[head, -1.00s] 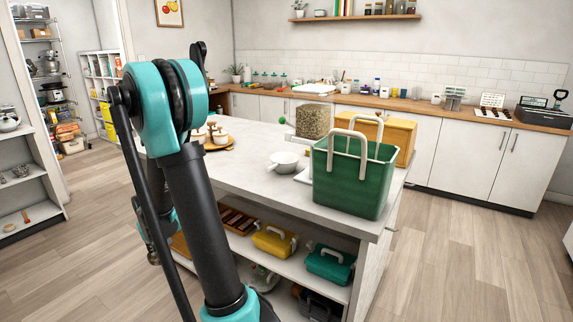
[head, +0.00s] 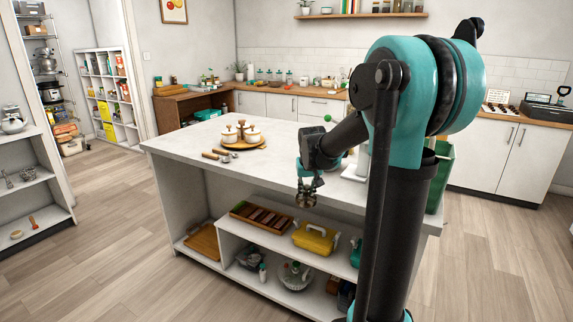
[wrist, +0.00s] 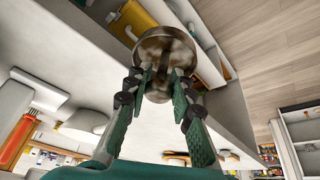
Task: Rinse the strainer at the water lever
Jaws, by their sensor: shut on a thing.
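My gripper (head: 307,184) hangs in front of the long side of the white island, near the level of its top edge. It is shut on the strainer (head: 306,200), a small round brownish metal piece. In the wrist view the strainer (wrist: 166,50) shows as a stained, dull round bowl between the green fingers (wrist: 160,85) of my gripper. The fingers cover part of it. I cannot make out the water lever for certain. A green ball (head: 328,118) shows above the island behind my arm, but what it belongs to is mostly hidden.
The island top (head: 185,143) is clear at its left end. A round wooden tray (head: 238,146) with several lidded pots stands on it. The open shelf below holds a yellow toolbox (head: 314,238) and a brown slotted tray (head: 262,219). A green basket (head: 441,170) is partly behind my arm.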

